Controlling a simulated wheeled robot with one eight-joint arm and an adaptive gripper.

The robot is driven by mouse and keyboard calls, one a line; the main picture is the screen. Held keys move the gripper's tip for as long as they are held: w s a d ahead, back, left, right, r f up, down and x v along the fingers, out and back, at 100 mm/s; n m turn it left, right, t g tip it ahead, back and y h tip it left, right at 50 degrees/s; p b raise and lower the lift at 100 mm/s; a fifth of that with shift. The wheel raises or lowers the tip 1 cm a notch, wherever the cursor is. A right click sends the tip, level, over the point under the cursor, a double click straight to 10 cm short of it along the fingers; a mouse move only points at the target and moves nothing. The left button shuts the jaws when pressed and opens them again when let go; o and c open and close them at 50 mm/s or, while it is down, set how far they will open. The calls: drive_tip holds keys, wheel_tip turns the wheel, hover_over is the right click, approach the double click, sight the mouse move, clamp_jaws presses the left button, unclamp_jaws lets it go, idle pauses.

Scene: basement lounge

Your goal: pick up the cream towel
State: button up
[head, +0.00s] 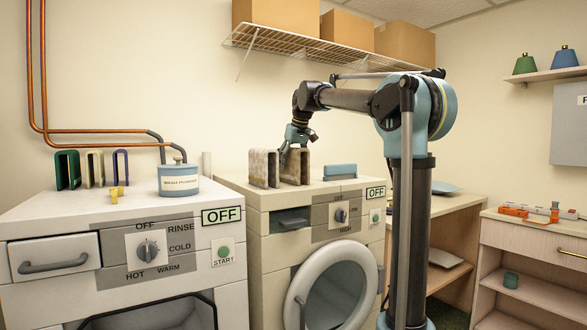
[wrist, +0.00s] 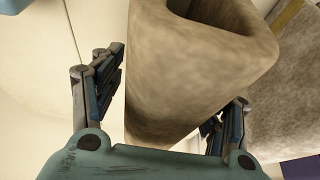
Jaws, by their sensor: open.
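Two folded, arch-shaped towels stand upright on the right-hand machine: a left towel (head: 263,168) and a right towel (head: 296,168). Both look beige-brown, so I cannot tell by colour which is the cream one. My gripper (head: 290,147) points down at the top of the right towel in the head view. In the wrist view my gripper (wrist: 178,82) is open, with one finger on each side of a beige folded towel (wrist: 165,75). A gap shows on the left; contact on the right is unclear. Another towel (wrist: 288,95) stands close on the right.
A teal box (head: 340,169) lies on the same machine, right of the towels. Green, cream and blue arch-shaped items (head: 95,168) and a blue canister (head: 178,179) stand on the left machine. A wire shelf (head: 300,45) with boxes hangs above.

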drive_tip(key=shift+f, duration=0.25)
idle(0.5)
drive_tip(key=c, duration=1.2)
